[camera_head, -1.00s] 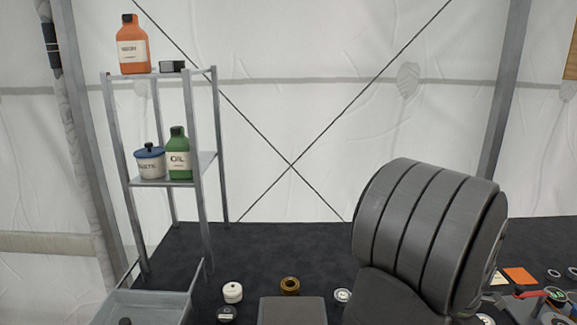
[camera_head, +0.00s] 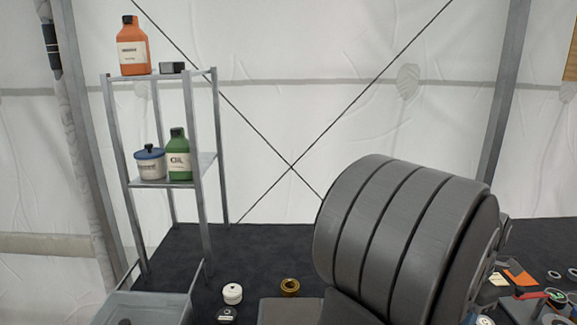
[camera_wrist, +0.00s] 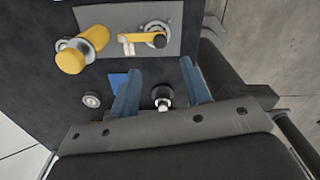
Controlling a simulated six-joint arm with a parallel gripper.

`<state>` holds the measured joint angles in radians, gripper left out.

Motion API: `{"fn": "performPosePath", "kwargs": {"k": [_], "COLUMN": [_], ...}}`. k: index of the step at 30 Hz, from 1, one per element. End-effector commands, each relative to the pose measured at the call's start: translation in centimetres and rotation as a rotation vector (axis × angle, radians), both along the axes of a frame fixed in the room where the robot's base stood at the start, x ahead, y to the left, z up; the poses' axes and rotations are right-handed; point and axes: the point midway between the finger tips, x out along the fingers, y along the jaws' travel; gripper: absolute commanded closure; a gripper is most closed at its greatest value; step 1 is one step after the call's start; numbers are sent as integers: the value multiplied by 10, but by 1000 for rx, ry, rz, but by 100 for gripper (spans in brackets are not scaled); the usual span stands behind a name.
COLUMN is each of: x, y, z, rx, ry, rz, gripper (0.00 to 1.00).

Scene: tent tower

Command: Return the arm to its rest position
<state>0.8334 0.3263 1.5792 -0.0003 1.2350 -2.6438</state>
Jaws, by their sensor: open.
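My gripper (camera_wrist: 159,66) shows in the wrist view as two blue fingers spread apart, with nothing held between them. A small dark round knob (camera_wrist: 163,97) with a pale tip shows in the gap between the fingers, beyond them; I cannot tell its distance. In the head view my large grey ribbed arm link fills the lower right centre, and my gripper is not seen there.
A metal rack (camera_head: 191,160) at left holds an orange bottle (camera_head: 132,50), a green bottle (camera_head: 179,158) and a blue-lidded jar (camera_head: 150,163). A grey tray (camera_head: 150,305), a white jar (camera_head: 232,293) and a brass ring (camera_head: 290,287) are below.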

Motion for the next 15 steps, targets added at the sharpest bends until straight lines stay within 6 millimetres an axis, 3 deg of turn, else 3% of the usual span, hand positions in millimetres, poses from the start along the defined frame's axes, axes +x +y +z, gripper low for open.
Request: {"fn": "performPosePath", "kwargs": {"k": [12,15], "x": [0,-1], "y": [0,0], "z": [84,55], "rx": [-2,4], "ry": [-3,4], "rz": [0,0], "gripper": [57,57]}}
